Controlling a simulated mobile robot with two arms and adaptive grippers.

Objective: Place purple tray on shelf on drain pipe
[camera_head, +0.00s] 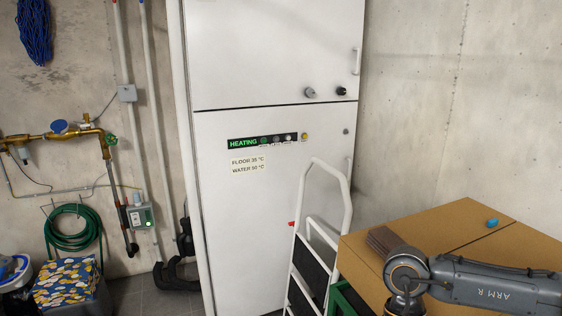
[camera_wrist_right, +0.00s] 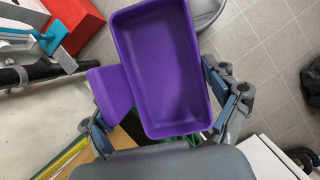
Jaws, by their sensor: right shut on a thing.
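The purple tray (camera_wrist_right: 165,75) is a deep rectangular box and fills the upper middle of the right wrist view. A flat purple piece (camera_wrist_right: 112,92) juts from its left side. My right gripper (camera_wrist_right: 165,105) is shut on the tray, with a finger at each side; the exact contact is partly hidden. In the head view my right arm reaches in at the lower right, but its gripper and the tray are out of the picture. My left gripper is not in view. I cannot make out a shelf on a drain pipe in either view.
Cardboard boxes (camera_head: 445,232) stand at the right, beside a white step ladder (camera_head: 342,190). A tall white heating cabinet (camera_head: 270,200) fills the middle. Pipes, a green hose (camera_head: 72,240) and a patterned box (camera_head: 65,280) are at the left. The wrist view shows tiled floor (camera_wrist_right: 270,50).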

